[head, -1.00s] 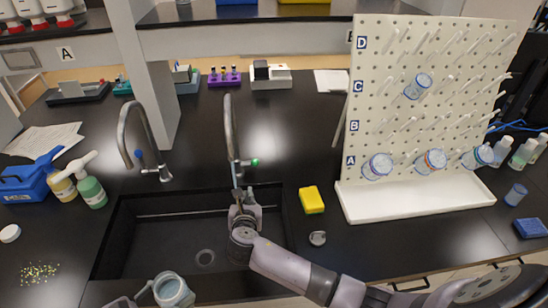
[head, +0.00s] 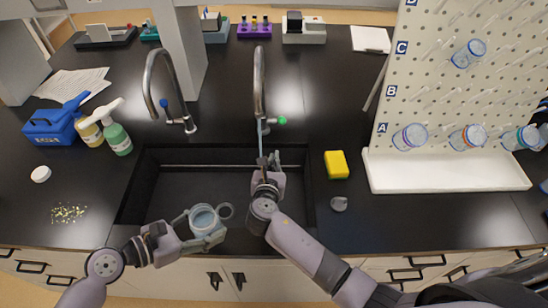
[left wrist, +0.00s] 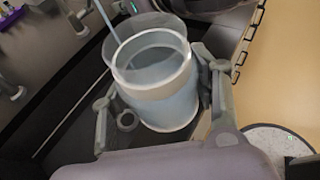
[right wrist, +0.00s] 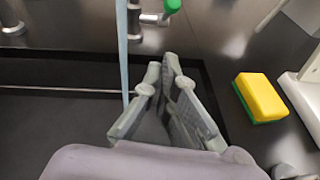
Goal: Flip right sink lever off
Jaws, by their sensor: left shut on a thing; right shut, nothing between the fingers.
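The right sink lever has a green tip (head: 282,120) and sticks out to the right from the base of the right faucet (head: 259,85); the tip also shows at the top of the right wrist view (right wrist: 172,6). A pale blue water stream (right wrist: 123,55) runs down from this faucet. My right gripper (head: 268,161) is shut and empty, over the sink in front of the faucet, below and apart from the lever. My left gripper (head: 203,230) is shut around a clear container (left wrist: 158,95) with bluish contents, over the sink's front. Whether the stream enters it is unclear.
The black sink (head: 140,190) lies under both faucets. The left faucet (head: 152,80) has a blue-tipped lever. A yellow sponge (head: 336,164) and a white pegboard rack (head: 450,175) stand to the right. Spray bottles (head: 116,140) and a blue box (head: 50,127) stand to the left.

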